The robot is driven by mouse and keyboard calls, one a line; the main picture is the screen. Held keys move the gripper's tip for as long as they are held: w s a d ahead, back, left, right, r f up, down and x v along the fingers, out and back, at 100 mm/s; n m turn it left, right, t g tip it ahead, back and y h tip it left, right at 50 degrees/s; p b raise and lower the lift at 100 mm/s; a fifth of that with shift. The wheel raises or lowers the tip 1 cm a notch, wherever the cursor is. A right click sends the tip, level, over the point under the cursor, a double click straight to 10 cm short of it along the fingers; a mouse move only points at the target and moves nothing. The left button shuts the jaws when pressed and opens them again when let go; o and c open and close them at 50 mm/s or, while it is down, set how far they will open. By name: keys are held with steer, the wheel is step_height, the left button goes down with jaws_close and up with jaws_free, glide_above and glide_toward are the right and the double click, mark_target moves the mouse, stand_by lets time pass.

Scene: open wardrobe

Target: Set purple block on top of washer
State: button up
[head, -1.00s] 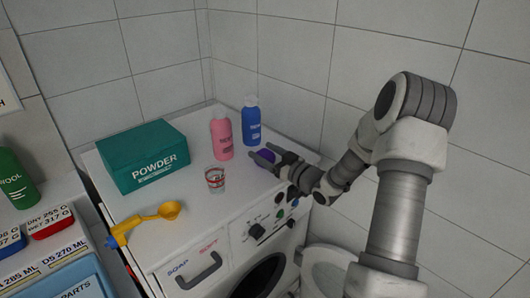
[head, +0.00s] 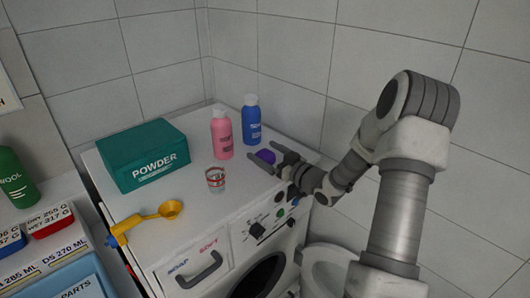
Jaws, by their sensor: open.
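The purple block (head: 265,156) is a small rounded shape on top of the washer (head: 200,235), near its right side and in front of the blue bottle. My gripper (head: 267,158) is open at the washer's right front edge, its two dark fingers pointing toward the block. The near finger hides part of the block's lower side. I cannot tell whether a finger touches the block.
Tiled walls close off the back and right. The front middle of the top is clear.

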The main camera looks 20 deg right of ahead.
steer(key=b+v, duration=0.1)
steer(key=v, duration=1)
steer(key=shift+s, duration=0.2)
steer(key=shift+d+f, duration=0.1)
